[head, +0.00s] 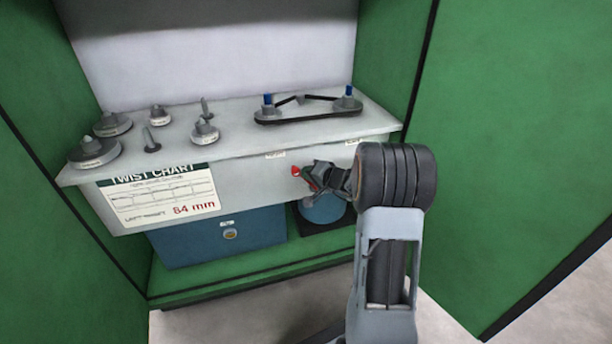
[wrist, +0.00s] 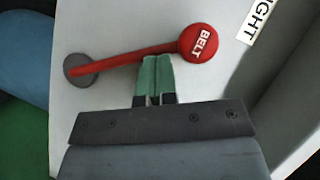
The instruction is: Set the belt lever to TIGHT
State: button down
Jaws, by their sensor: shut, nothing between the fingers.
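The belt lever (wrist: 135,58) is a red bar with a round red knob (wrist: 199,43) marked BELT and a grey pivot at its left end in the wrist view. In the head view, its red knob (head: 295,171) shows on the front panel. A white label (wrist: 262,15) with the letters "GHT" visible lies beyond the knob, upper right in the wrist view. My gripper (wrist: 157,62) is shut and empty, its green fingertips right beside the bar between pivot and knob. Whether they touch it, I cannot tell. In the head view my gripper (head: 312,178) partly hides the lever.
The pale bench (head: 240,185) carries several grey weights and pegs at left and a black belt (head: 310,115) around two pulleys at right. A chart (head: 165,195) reads 84 mm. Below are a blue drawer (head: 195,240) and a blue round thing (head: 322,211). Green panels flank both sides.

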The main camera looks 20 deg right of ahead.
jog(key=shift+a, duration=0.1)
dwell(0.3)
jog(key=d+r, duration=0.1)
jog(key=s+d+r, duration=0.1)
jog(key=d, duration=0.1)
jog(key=shift+s+d+r, duration=0.2)
jog(key=shift+d+r, duration=0.1)
jog(key=shift+r, duration=0.05)
jog(key=p+v, duration=0.3)
jog(key=v, duration=0.6)
jog(key=shift+s+r, duration=0.2)
jog(key=shift+s, duration=0.15)
jog(key=shift+a, duration=0.2)
jog(key=s+a+r+n+g+y+p, duration=0.1)
jog(key=s+a+r+n+g+p, duration=0.25)
jog(key=a+r+p, duration=0.65)
jog(key=s+a+r+n+g+p, duration=0.2)
jog(key=s+a+r+g+p, duration=0.3)
jog(key=a+r+p, duration=0.5)
jog(key=s+r+n+g+h+p, duration=0.1)
jog(key=s+r+h+p, duration=0.2)
jog(key=r+p, duration=0.6)
jog(key=s+r+n+h+p, duration=0.2)
jog(key=s+r+h+p, duration=0.1)
jog(key=s+r+p, duration=0.4)
notch_tip(320, 180, up, 5)
jog(key=p, duration=0.3)
jog(key=shift+a+g+p, duration=0.2)
jog(key=shift+g+p, duration=0.1)
jog(key=shift+g, duration=0.05)
